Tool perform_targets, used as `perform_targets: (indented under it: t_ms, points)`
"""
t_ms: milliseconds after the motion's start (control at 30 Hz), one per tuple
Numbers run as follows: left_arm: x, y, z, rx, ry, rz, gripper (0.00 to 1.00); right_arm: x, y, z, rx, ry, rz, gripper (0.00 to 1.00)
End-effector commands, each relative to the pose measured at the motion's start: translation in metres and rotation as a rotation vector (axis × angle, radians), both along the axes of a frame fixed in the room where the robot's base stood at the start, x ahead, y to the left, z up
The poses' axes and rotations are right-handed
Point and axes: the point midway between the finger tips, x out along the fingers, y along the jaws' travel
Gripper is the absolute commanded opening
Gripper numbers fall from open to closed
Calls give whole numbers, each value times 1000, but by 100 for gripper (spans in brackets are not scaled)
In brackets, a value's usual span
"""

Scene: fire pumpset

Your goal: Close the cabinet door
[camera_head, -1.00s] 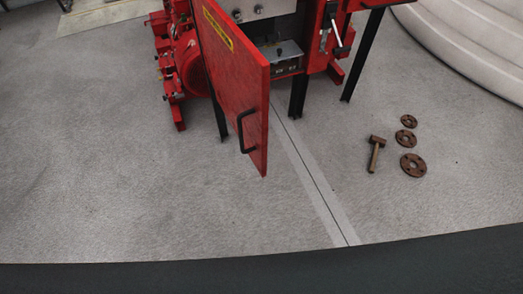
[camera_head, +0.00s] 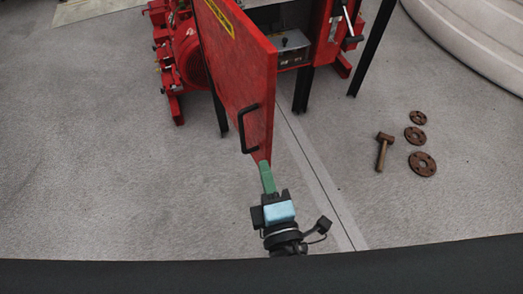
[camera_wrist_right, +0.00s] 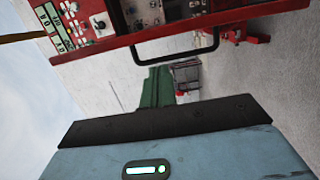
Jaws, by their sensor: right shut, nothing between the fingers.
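The red cabinet door (camera_head: 240,85) stands open toward me in the head view, with a yellow label near its top and a black handle (camera_head: 246,130) near its free edge. My right gripper (camera_head: 265,165) has its green fingers shut and empty. Its tip appears at the lower free corner of the door, below the handle; I cannot tell whether it touches. In the wrist view the green fingers (camera_wrist_right: 157,86) point toward a red panel (camera_wrist_right: 130,37), and a black handle (camera_wrist_right: 175,60) lies just beyond their tip. My left gripper is in neither current view.
The red cabinet's interior with a grey box (camera_head: 287,48) shows right of the door. Red pump machinery (camera_head: 180,50) stands at left. A mallet (camera_head: 383,150) and brown flanges (camera_head: 422,163) lie on the floor at right.

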Motion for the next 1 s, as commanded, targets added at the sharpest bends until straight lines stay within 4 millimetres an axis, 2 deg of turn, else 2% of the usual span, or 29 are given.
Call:
perform_targets:
  t_ms: [300,500,700,1000]
  points:
    - [3,0,10,0,-9,-1,26,52,9,2,-1,-3,-1,0]
    - [1,0,13,0,-8,-1,26,78,14,1,0,-1,-1,0]
    - [-1,0,14,-1,-4,-1,26,90,16,0,1,1,-1,0]
    - [-2,0,14,-1,-4,-1,26,91,16,0,1,2,-1,0]
